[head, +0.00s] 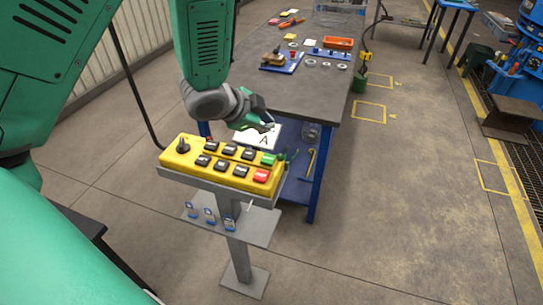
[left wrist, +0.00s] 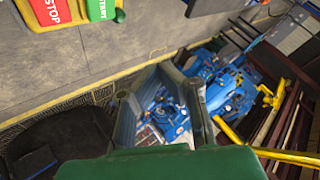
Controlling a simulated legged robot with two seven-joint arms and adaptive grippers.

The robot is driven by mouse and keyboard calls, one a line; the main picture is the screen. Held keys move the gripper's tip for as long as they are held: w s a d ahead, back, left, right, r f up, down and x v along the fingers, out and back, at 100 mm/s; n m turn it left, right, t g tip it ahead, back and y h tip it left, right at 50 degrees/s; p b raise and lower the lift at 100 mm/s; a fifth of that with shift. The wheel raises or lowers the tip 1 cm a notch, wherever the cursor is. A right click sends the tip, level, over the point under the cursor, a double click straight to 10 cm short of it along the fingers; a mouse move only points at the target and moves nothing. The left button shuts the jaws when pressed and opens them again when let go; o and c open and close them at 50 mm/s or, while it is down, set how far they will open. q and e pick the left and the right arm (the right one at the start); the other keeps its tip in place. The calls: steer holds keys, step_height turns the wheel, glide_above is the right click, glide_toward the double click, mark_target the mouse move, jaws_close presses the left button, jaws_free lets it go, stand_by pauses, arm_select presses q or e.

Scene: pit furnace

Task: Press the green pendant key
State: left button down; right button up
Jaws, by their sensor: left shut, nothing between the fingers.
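The pendant is a yellow box (head: 225,180) on a grey stand. Its green key (head: 268,159) sits at the right end of the upper row, above a red key (head: 261,176). In the left wrist view the green key (left wrist: 101,8) reads START and the red key (left wrist: 50,11) reads STOP, both cut by the top edge. My left gripper (head: 268,123) is shut and empty, above and behind the pendant's right end in the head view. Its fingers (left wrist: 163,98) show apart from the keys in the left wrist view. My right gripper is not in view.
The pendant also has several black keys and a black knob (head: 183,146). A stand shelf (head: 260,231) holds small blue-and-white tags.

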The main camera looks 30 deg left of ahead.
mark_target(268, 159)
arm_select(q)
steer(key=f+b, duration=0.4)
steer(key=f, duration=0.1)
steer(key=f+b, duration=0.2)
steer(key=f, duration=0.1)
steer(key=shift+w+d+b, duration=0.2)
steer(key=shift+w+b, duration=0.1)
steer(key=shift+b, duration=0.1)
steer(key=shift+a+f+b, duration=0.25)
steer(key=shift+f+b, duration=0.15)
steer(key=shift+f, duration=0.2)
steer(key=shift+a, duration=0.3)
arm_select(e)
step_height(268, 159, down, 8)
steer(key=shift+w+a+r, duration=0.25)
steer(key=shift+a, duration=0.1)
arm_select(q)
steer(key=shift+d, duration=0.4)
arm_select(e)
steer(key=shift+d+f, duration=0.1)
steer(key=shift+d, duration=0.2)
arm_select(q)
steer(key=shift+a, duration=0.25)
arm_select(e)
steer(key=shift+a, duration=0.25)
arm_select(q)
steer(key=shift+d+f, duration=0.1)
steer(key=shift+f, duration=0.05)
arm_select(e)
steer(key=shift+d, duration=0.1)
